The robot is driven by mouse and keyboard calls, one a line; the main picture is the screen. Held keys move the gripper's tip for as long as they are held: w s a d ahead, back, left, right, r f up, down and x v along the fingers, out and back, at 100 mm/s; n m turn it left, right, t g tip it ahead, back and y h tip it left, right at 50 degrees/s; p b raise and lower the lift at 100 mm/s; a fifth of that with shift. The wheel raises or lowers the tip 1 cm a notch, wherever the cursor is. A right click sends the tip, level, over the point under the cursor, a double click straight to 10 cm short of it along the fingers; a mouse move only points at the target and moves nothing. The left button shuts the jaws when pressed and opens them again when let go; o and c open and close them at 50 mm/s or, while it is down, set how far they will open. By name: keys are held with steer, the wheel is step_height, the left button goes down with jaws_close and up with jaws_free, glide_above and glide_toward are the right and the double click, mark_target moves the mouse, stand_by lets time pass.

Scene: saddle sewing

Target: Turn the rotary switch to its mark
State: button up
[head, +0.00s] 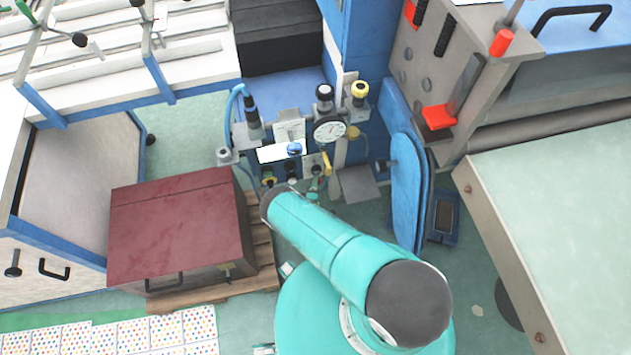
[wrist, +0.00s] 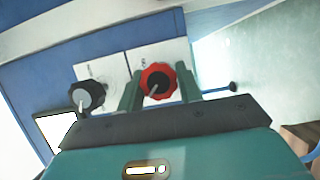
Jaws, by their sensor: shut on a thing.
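In the wrist view a red rotary knob (wrist: 158,77) with a dark centre and a pale pointer line sits on a white plate (wrist: 148,54). My gripper (wrist: 159,88) has one green finger on each side of this knob and is shut on it. The pointer slants toward the lower left. I cannot make out a mark for it on the plate. In the head view my teal arm reaches toward the machine's fittings, and the gripper and red knob are hidden.
A black knob (wrist: 88,94) with a pale pointer is left of my gripper in the wrist view. In the head view a round gauge (head: 329,129), a blue-capped fitting (head: 294,149) and valves crowd the panel. A dark red-topped cabinet (head: 175,225) stands left of my arm.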

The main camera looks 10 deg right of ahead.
steer(key=shift+w, duration=0.1)
stand_by(0.4)
steer(key=o, duration=1)
steer(key=v, duration=1.4)
